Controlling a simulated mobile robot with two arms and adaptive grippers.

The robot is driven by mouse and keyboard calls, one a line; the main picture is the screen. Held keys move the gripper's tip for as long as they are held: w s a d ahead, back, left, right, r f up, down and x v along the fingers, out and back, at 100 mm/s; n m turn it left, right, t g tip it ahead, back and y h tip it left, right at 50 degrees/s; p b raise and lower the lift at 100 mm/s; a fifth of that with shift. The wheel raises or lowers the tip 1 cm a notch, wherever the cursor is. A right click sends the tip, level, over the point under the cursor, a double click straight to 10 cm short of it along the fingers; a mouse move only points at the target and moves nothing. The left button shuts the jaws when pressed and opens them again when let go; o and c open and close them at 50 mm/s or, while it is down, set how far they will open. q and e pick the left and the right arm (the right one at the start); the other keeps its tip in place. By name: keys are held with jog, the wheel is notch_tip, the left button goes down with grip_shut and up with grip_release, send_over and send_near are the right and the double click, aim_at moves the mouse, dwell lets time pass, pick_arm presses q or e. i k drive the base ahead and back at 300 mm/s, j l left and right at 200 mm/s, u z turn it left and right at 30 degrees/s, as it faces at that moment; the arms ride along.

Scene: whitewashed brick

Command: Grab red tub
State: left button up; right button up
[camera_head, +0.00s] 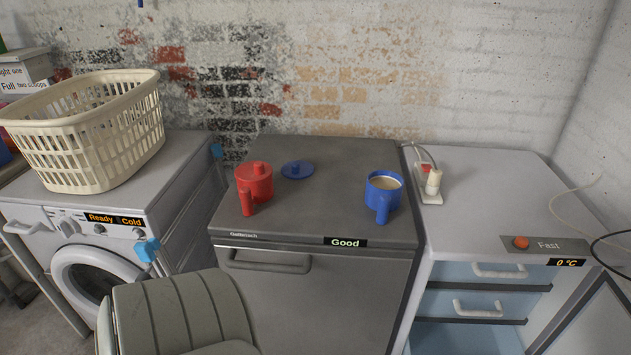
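A red tub-like mug (257,186) stands upright on the grey top of the middle appliance, towards its left side. It has a handle at its front left, and a red lid with a knob covers its top. Neither of my grippers is in view, and nothing is touching the red mug.
A blue lid (297,170) lies just right of the red mug. A blue mug (381,197) with pale brown liquid stands farther right. A cream basket (84,132) sits on the washer (95,240). A chair (180,318) stands in front. The freezer (490,205) is open at right.

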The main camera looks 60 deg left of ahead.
aim_at(250, 195)
jog(key=u, duration=2.2)
